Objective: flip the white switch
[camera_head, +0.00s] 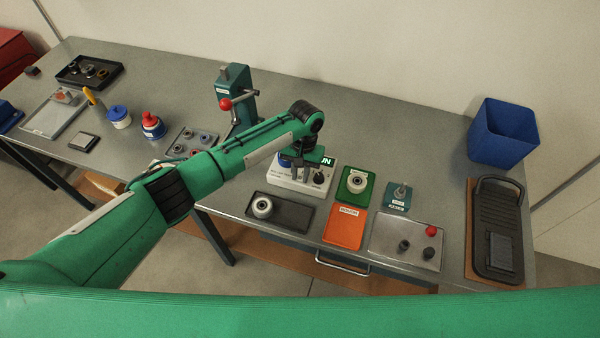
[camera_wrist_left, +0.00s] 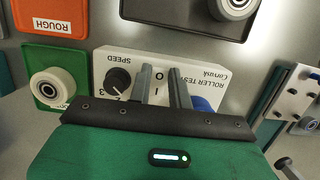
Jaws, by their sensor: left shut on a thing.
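The white roller tester (camera_head: 290,182) stands near the table's front edge in the head view. In the left wrist view the tester (camera_wrist_left: 197,64) carries a black speed knob (camera_wrist_left: 118,80), O and I marks and a blue roller (camera_wrist_left: 203,103). My left gripper (camera_head: 301,172) reaches down onto the tester. In the left wrist view my left gripper (camera_wrist_left: 161,70) has its two fingers on either side of the O and I marks, between knob and roller. It is shut on the switch there, but the fingers and palm hide the switch, so its position cannot be told. My right gripper is not in view.
A black tray (camera_head: 290,216) with a roller lies in front of the tester. A green tray (camera_head: 345,195), an orange tray (camera_head: 343,230) and a grey plate (camera_head: 385,243) with pegs lie to the right. A teal press (camera_head: 238,95) stands behind my left arm.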

